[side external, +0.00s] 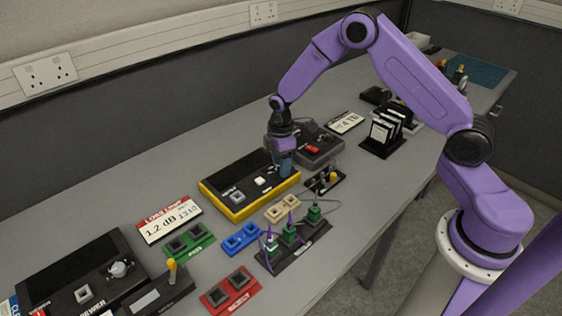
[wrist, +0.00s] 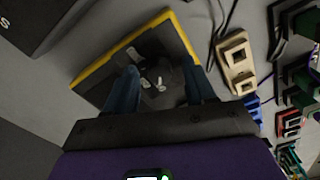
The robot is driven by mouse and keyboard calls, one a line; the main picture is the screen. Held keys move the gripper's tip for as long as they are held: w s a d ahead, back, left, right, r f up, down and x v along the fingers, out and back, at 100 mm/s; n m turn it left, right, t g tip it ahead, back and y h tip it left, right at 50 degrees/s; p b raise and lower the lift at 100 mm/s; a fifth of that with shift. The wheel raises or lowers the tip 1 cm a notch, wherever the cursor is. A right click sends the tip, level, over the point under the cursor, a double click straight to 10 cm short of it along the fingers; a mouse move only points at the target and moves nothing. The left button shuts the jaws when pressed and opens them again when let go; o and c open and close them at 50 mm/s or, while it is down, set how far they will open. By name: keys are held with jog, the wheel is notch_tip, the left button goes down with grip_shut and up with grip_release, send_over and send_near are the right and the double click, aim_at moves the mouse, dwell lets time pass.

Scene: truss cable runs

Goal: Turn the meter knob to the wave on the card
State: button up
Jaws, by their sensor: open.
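The meter (side external: 225,181) is a black box with a yellow rim, on the bench under my gripper. It also shows in the wrist view (wrist: 112,90). My gripper (side external: 284,167) points down over the meter's right end, its blue fingers apart. In the wrist view my gripper (wrist: 161,72) has a finger on each side of a dark area with small pale marks, where the knob seems to be. The knob's outline and setting are too dark to read, and my fingers hide that spot in the side view. The card (side external: 168,219) has a red band and reads 1.2 dB and 1310.
A grey device with a red part (side external: 316,148) stands close behind the meter. A beige double holder (side external: 288,208), a blue one (side external: 241,239) and a black rack with green connectors (side external: 291,243) lie in front.

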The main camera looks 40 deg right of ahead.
jog(key=shift+c, duration=0.4)
grip_shut()
jog(key=m, duration=0.4)
jog(key=shift+m, duration=0.3)
jog(key=m, duration=0.3)
jog(key=shift+m, duration=0.4)
jog(key=m, duration=0.3)
jog(key=shift+r+m, duration=0.1)
jog(key=shift+m, duration=2.1)
